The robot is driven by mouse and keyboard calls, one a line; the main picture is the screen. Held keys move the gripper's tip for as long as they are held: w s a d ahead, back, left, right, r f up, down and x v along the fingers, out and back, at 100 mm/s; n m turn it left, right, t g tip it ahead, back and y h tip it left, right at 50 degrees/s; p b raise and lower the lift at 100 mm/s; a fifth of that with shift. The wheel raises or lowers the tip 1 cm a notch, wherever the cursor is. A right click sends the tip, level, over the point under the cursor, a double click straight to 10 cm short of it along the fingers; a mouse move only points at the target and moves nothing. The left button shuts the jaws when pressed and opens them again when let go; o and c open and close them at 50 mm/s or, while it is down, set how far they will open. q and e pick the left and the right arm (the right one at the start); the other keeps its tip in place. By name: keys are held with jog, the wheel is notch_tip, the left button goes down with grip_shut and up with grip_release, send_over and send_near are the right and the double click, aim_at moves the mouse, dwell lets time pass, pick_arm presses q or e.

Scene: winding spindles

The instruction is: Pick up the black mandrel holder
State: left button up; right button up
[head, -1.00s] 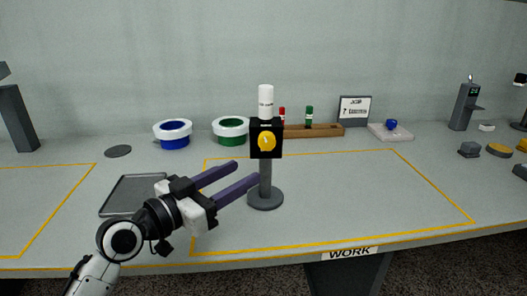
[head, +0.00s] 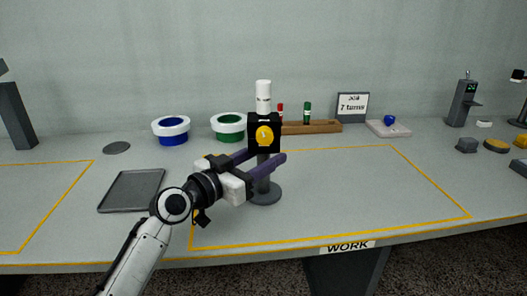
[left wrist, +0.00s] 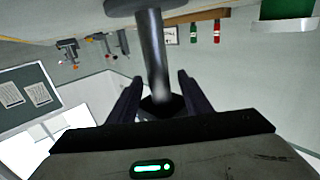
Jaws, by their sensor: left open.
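The black mandrel holder (head: 274,147) is a black block with a round yellow knob on its front and a white cylinder (head: 263,97) on top. It stands upright on a grey post with a round base (head: 264,196). My left gripper (head: 267,160) is open, its purple fingers on either side of the post just below the block. The near finger crosses in front of the post; the far one is partly hidden. In the left wrist view the post (left wrist: 152,55) runs between the two open fingers (left wrist: 158,80). Whether either finger touches it I cannot tell. My right gripper is out of view.
A grey tray (head: 130,203) lies at left. A blue bowl (head: 172,138) and a green bowl (head: 229,134) with white rims stand behind. A wooden rack (head: 320,127) holds red and green pieces near a small sign (head: 352,106). The marked area right of the holder is clear.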

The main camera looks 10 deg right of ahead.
aim_at(258, 85)
pick_arm(q)
grip_shut()
jog(key=shift+r, duration=0.15)
notch_tip(258, 85, up, 16)
jog(key=p, duration=0.2)
jog(key=shift+r+p, duration=0.15)
jog(key=shift+p, duration=0.15)
jog(key=shift+r, duration=0.85)
